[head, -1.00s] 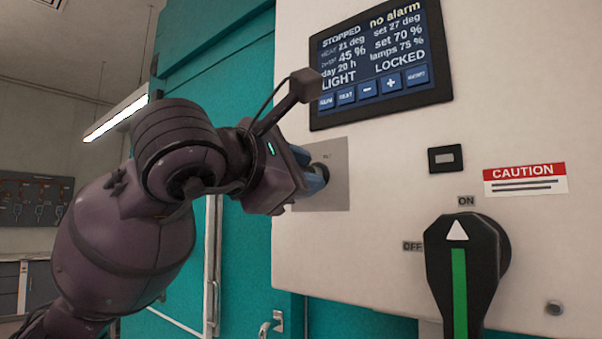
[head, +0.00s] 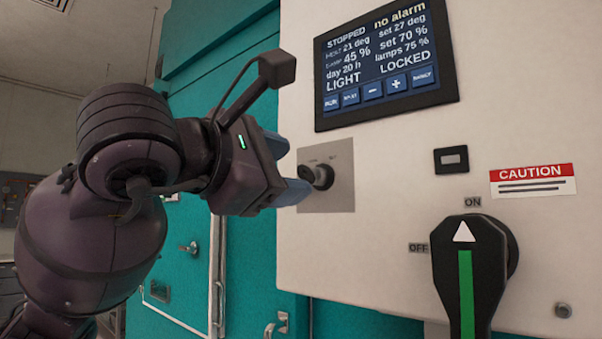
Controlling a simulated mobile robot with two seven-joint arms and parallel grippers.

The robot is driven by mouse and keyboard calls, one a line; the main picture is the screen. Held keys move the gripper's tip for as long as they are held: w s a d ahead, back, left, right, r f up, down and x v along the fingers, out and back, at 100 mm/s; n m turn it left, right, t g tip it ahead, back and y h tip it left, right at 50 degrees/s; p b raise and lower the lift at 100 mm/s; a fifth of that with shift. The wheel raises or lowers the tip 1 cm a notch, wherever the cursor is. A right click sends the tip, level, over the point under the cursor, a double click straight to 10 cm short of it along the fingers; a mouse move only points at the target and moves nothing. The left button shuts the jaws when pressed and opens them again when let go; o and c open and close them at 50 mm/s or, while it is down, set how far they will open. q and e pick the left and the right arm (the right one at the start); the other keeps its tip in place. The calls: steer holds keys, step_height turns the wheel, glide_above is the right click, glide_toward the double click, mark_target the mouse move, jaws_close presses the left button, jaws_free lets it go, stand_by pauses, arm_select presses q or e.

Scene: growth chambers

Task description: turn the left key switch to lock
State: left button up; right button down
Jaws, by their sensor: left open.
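The key switch (head: 320,175) is a dark round knob on a grey metal plate (head: 340,200) on the white panel, below the display. Small lettering on the plate is too blurred to read in full. My left gripper (head: 297,170) is open, with its two blue fingers apart, one above the other. The fingertips are just left of the key switch, and it is clear of them. The display (head: 385,60) reads STOPPED, no alarm, LIGHT and LOCKED. My right gripper is not in view.
A big black rotary handle (head: 468,265) with a green stripe points up to ON. A small black-framed switch (head: 451,160) and a red and white CAUTION label (head: 532,180) are on the panel. A teal door (head: 255,260) with metal handles stands behind my arm.

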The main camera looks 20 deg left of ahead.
arm_select(q)
steer(key=v, duration=0.6)
steer(key=shift+s, duration=0.2)
